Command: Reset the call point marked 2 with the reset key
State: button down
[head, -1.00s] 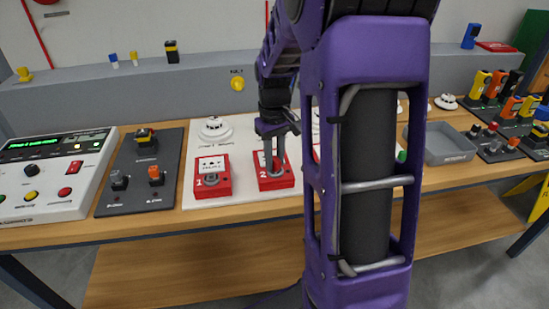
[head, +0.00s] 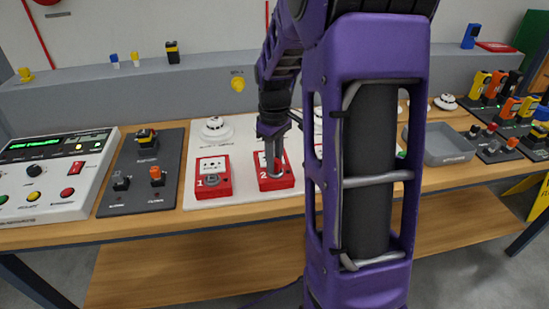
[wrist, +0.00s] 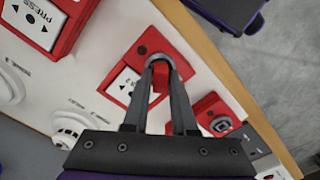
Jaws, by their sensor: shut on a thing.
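The call point marked 2 (head: 285,182) is a red box with a white face, on the white board on the bench. It also shows in the wrist view (wrist: 183,48), with a grey round lock socket near its edge. My gripper (wrist: 160,70) is over this socket, pointing down at it. Its fingers are shut on a red piece, the reset key (wrist: 159,86), which shows between them. The key's lower end is hidden at the socket, so I cannot tell how deep it sits. In the head view my gripper (head: 274,170) covers part of the call point.
The call point marked 1 (head: 222,187) stands close to the left, with its own grey socket. Another red call point (wrist: 38,22) lies on the other side. A white detector (head: 216,128) is behind. A grey tray (head: 450,157) stands to the right.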

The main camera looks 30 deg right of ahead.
jog(key=shift+n, duration=0.5)
jog(key=shift+n+p, duration=0.4)
jog(key=shift+n, duration=0.7)
jog(key=shift+r+n, duration=0.1)
jog(key=shift+n, duration=0.3)
jog(key=shift+s+a+n+p, duration=0.1)
jog(key=shift+n+p, duration=0.35)
jog(key=shift+n, duration=0.25)
jog(key=shift+n+p, duration=0.55)
jog(key=shift+n, duration=0.65)
